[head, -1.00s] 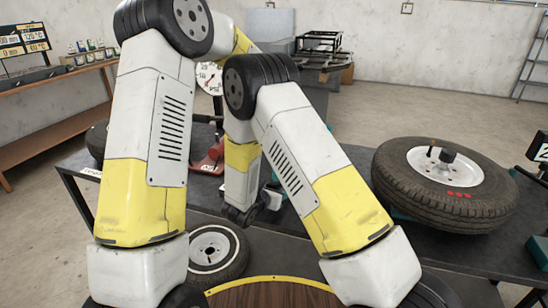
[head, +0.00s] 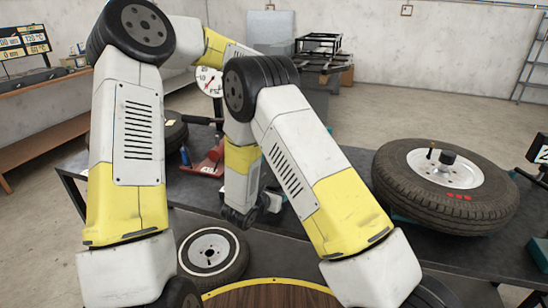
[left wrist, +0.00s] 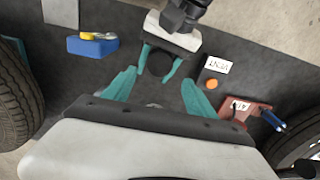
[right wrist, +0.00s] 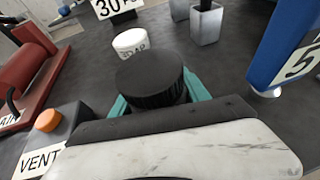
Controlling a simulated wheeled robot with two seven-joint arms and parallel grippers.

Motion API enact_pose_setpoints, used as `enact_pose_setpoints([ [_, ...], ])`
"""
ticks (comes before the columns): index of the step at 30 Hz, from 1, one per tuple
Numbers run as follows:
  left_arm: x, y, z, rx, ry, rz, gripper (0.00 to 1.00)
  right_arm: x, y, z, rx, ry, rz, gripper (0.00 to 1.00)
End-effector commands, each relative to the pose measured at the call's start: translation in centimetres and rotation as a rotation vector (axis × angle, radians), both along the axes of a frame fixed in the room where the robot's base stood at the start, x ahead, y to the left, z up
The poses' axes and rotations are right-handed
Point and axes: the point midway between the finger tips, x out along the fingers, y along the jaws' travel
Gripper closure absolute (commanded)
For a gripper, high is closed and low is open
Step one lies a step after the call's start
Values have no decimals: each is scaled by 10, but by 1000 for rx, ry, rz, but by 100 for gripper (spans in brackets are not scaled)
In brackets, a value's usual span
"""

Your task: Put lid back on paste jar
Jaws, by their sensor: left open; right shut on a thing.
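My right gripper (right wrist: 157,98) is shut on a round black lid (right wrist: 150,78) with a ribbed edge, held between its teal fingers. Just beyond the lid in the right wrist view stands a small white jar (right wrist: 130,42), its lettering partly covered by the lid; it looks like the paste jar. The lid is apart from it, nearer the camera. In the left wrist view my left gripper (left wrist: 157,92) is open and empty, with the right gripper's fingers and the black lid (left wrist: 160,63) beyond its fingertips. In the head view my arms hide the jar and lid.
A box with an orange button (right wrist: 47,120) and VENT label, and a red device (right wrist: 28,78), stand left of the lid. Grey cups (right wrist: 205,24) and a blue numbered object (right wrist: 285,45) are right. A large wheel (head: 445,185) lies on the dark bench's right side.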

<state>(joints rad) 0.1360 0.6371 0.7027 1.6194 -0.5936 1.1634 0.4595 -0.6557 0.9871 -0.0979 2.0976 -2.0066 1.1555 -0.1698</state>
Motion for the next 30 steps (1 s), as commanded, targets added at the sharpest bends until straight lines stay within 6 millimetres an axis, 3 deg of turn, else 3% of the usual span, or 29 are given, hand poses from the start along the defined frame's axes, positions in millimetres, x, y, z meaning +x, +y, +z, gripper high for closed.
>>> enact_pose_setpoints([
  [14,0,0,-6,0,2,-14,35,0,0,0,0,0,0,100],
  [24,-1,0,-56,-1,3,-14,35,0,0,0,0,0,0,100],
  [30,0,0,-76,-1,1,-13,35,0,0,0,0,0,0,100],
])
